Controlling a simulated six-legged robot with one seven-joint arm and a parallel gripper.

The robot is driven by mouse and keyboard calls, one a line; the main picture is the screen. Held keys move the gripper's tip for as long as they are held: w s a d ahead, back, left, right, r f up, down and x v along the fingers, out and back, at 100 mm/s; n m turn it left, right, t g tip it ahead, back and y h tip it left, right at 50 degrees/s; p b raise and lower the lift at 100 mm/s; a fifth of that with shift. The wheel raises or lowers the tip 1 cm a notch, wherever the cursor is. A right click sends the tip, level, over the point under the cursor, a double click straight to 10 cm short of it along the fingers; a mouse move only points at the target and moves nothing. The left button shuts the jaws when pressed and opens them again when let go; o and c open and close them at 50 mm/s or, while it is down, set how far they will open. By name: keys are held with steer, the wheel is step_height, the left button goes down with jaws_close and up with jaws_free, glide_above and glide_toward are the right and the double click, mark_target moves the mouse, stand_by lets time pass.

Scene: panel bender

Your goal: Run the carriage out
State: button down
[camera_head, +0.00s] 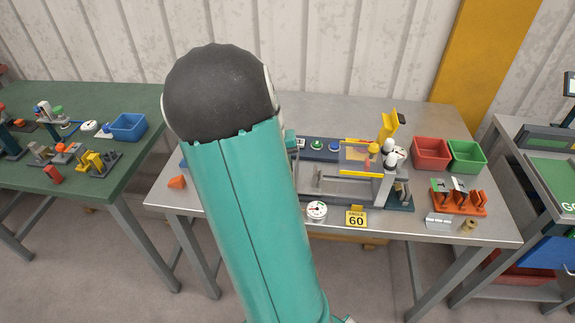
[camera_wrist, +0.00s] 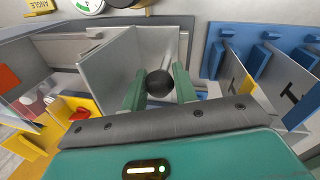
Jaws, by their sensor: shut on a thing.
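My gripper (camera_wrist: 159,84) shows in the wrist view, with its two green fingers closed on either side of a round black knob (camera_wrist: 160,83). A grey upright plate (camera_wrist: 108,70) stands just left of the knob. The knob looks like the carriage's handle, but its attachment is hidden. In the head view the panel bender (camera_head: 333,186) stands on the metal table, with a yellow bar and a white-knobbed lever at its right. My teal arm covers the bender's left part there, hiding my gripper and the knob.
A dial (camera_head: 316,210) and a yellow "ANGLE 60" sign (camera_head: 356,219) stand at the bender's front. Red (camera_head: 431,153) and green (camera_head: 467,156) bins and an orange rack (camera_head: 459,209) are to its right. A blue rack (camera_wrist: 262,52) lies close on the right in the wrist view.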

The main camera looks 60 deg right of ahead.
steer(key=shift+w+a, duration=0.1)
steer(key=shift+w, duration=0.25)
steer(key=c, duration=1.4)
jaws_free()
steer(key=shift+c, duration=0.2)
steer(key=shift+s, duration=0.1)
steer(key=shift+r, duration=0.1)
step_height(320, 180, up, 13)
steer(key=w+a, duration=0.1)
steer(key=w, duration=0.1)
steer(key=shift+a+r, duration=0.2)
steer(key=shift+a, duration=0.15)
